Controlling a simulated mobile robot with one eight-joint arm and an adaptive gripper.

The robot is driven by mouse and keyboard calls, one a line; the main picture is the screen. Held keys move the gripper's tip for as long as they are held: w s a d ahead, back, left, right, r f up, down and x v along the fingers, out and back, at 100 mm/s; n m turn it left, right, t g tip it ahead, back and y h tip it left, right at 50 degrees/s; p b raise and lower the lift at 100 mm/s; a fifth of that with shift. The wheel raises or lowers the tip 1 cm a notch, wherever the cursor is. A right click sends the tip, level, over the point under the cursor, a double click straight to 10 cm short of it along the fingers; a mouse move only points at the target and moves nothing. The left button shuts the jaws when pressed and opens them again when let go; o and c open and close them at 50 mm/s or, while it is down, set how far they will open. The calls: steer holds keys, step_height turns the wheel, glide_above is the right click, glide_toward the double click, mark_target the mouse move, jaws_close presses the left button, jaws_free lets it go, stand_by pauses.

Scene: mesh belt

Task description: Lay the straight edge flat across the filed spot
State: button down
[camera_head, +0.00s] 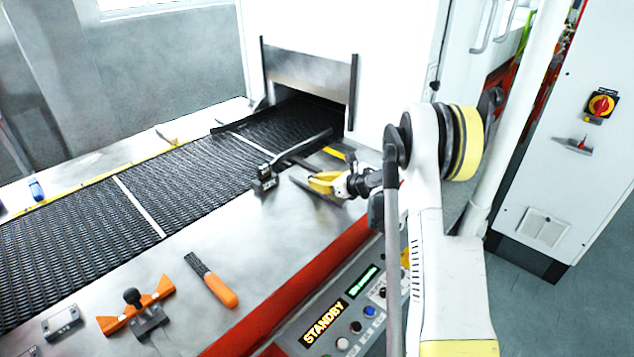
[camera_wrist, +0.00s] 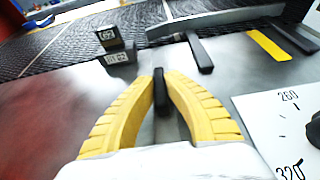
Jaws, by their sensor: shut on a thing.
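My gripper (camera_head: 312,180) is low over the steel deck beside the mesh belt. In the wrist view, its yellow fingers (camera_wrist: 160,82) are closed on a narrow dark piece (camera_wrist: 161,98), seen nearly end-on. I cannot tell whether this piece is the straight edge, or whether it touches the deck. A long grey bar (camera_head: 303,146) lies at the belt's near edge, ahead of my gripper; a dark arm (camera_wrist: 200,52) extends from near it in the wrist view. I cannot make out the filed spot.
Marked dark blocks (camera_head: 265,180) stand left of my gripper. An orange-handled brush or file (camera_head: 220,288) and an orange bar with a black knob (camera_head: 133,299) lie on the near deck. A white numbered plate (camera_wrist: 275,125) is right of my fingers. The middle deck is clear.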

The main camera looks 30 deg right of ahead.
steer(key=shift+f, duration=0.2)
steer(key=c, duration=1.6)
jaws_free()
steer(key=shift+r, duration=0.15)
